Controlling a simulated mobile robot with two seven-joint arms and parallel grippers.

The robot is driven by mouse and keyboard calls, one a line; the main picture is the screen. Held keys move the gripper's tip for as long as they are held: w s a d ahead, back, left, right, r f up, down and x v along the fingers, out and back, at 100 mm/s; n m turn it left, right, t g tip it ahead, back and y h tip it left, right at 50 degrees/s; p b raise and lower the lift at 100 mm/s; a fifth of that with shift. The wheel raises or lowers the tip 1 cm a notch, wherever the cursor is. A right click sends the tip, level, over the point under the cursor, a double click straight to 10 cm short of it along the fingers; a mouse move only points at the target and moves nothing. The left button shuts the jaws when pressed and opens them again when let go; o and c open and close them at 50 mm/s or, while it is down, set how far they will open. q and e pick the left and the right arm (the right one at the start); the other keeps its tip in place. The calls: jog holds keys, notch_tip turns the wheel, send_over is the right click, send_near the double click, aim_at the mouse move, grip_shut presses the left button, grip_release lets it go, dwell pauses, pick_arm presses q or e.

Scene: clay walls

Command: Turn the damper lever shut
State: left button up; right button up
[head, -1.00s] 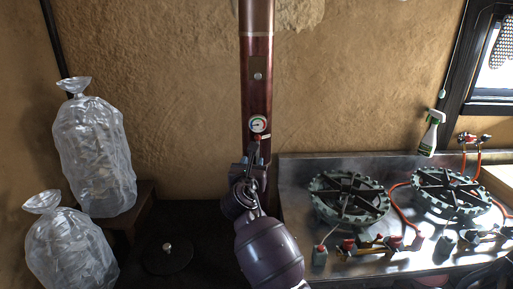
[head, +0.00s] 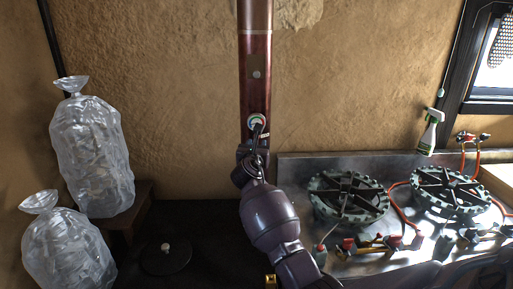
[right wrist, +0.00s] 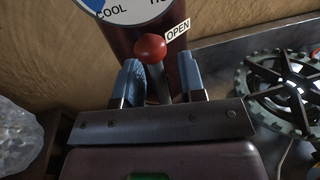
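The damper lever (right wrist: 151,48) has a round red knob on a thin metal stem. It stands in front of the dark red flue pipe (head: 256,55), next to a label reading OPEN. My right gripper (right wrist: 161,82) is open, with its blue-tipped fingers on either side of the stem and gaps showing. The knob rises above the fingertips. In the head view my right wrist hides the lever and most of the gripper. A round gauge (head: 257,121) sits on the pipe just above; its lower part shows in the wrist view (right wrist: 112,10). My left gripper is out of view.
A metal counter with two burners (head: 348,196) and orange hoses lies to the right. A spray bottle (head: 431,131) stands behind. Two clear bags (head: 92,155) are at the left, near a dark surface with a round lid (head: 166,256).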

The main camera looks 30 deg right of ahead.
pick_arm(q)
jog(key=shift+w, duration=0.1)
pick_arm(e)
grip_shut()
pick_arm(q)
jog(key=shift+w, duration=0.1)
